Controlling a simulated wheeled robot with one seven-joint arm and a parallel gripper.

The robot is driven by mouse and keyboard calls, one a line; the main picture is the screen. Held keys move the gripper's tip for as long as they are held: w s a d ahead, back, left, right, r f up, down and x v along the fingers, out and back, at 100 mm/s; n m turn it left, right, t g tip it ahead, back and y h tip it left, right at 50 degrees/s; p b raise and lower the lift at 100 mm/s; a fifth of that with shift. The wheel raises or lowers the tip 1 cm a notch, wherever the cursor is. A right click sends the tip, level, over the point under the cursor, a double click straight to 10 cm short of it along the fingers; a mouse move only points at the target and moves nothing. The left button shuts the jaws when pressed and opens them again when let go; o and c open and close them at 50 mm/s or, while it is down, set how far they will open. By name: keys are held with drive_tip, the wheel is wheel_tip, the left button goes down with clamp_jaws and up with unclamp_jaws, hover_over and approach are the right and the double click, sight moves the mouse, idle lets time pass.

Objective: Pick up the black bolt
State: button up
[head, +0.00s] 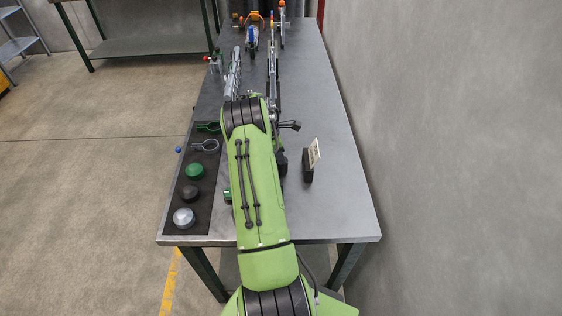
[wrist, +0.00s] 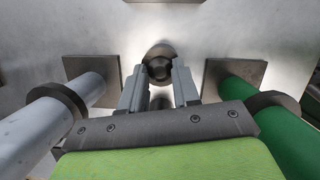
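In the wrist view, my gripper (wrist: 160,78) points down at the grey tabletop with its two fingers spread apart. A dark round piece (wrist: 159,62), which looks like the black bolt seen from above, lies between and just beyond the fingertips. I cannot tell whether either finger touches it. A grey cylinder with a collar and square plate (wrist: 75,98) stands to the left. A green one (wrist: 245,105) stands to the right. In the head view, my green arm hides the gripper and the bolt.
In the head view, a dark mat (head: 205,222) on the bench's left edge bears green (head: 194,170), dark (head: 190,194) and silver (head: 184,218) round pieces. A small upright card (head: 314,153) on a black stand is right of my arm. The bench's right side is mostly clear beside the wall.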

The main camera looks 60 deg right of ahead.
clamp_jaws()
wheel_tip(320, 180, up, 10)
drive_tip(key=shift+r, duration=0.15)
idle(0.4)
